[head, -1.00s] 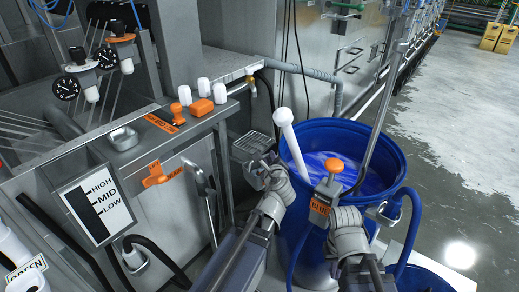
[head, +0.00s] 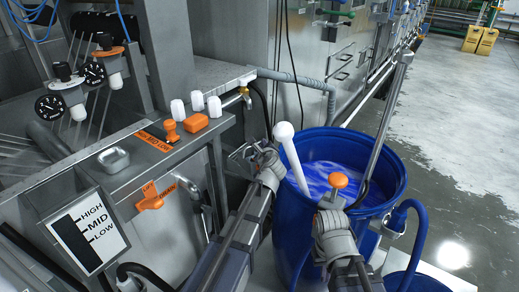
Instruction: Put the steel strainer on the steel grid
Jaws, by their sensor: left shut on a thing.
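My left gripper (head: 256,158) is by the left side of the blue barrel, at the end of the steel counter. It is shut on a small grey metal thing, which I take to be the steel strainer (head: 238,160); its shape is mostly hidden by the jaws. I cannot make out the steel grid clearly, as the gripper covers the spot between counter and barrel. My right gripper (head: 332,205) is at the barrel's front rim, close to an orange knob (head: 339,180).
The blue barrel (head: 388,221) holds blue liquid, with a white rod (head: 291,157) leaning in it. The wet floor (head: 460,130) at right is open.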

